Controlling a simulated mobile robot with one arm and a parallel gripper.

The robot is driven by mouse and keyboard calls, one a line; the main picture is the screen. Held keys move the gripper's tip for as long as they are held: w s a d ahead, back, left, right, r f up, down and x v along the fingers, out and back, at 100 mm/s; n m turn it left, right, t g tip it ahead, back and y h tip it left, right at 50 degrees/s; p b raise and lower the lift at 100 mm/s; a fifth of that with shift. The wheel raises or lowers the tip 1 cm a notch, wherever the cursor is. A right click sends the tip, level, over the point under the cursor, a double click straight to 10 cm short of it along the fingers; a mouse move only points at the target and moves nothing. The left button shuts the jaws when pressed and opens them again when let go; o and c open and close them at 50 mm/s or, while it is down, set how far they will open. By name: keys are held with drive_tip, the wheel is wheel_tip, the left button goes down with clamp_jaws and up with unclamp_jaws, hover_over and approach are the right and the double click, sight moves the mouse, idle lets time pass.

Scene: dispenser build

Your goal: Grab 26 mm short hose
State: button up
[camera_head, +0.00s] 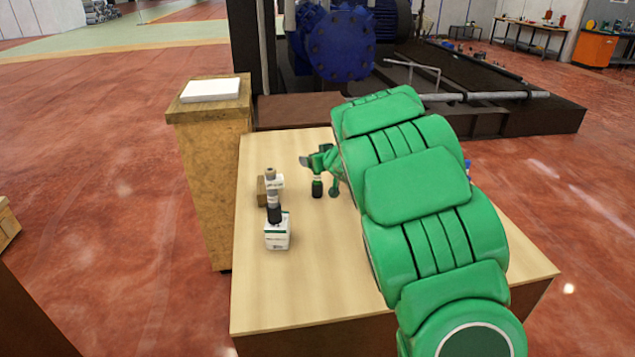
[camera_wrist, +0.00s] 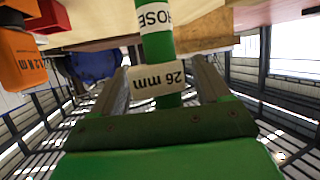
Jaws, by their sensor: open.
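The green hose (camera_wrist: 159,50) shows in the wrist view, with white labels reading "HOSE" and "26 mm". Its lower labelled part lies between the two grey fingers of my gripper (camera_wrist: 165,85). The fingers are open, with a visible gap on each side of the hose. In the head view my gripper (camera_head: 309,161) is over the far part of the wooden table (camera_head: 300,290), partly hidden by my green arm. A small dark green cylinder (camera_head: 317,188) stands just below it there; I cannot tell whether it is the same hose.
A white box (camera_head: 277,233), a dark cylinder (camera_head: 273,208) and a wooden block (camera_head: 261,191) stand left of my gripper. A wooden pedestal (camera_head: 210,115) adjoins the table. Orange (camera_wrist: 20,55) and red (camera_wrist: 52,18) objects show in the wrist view. The table's near left is clear.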

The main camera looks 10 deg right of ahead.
clamp_jaws()
idle(0.4)
drive_tip(key=shift+r, duration=0.15)
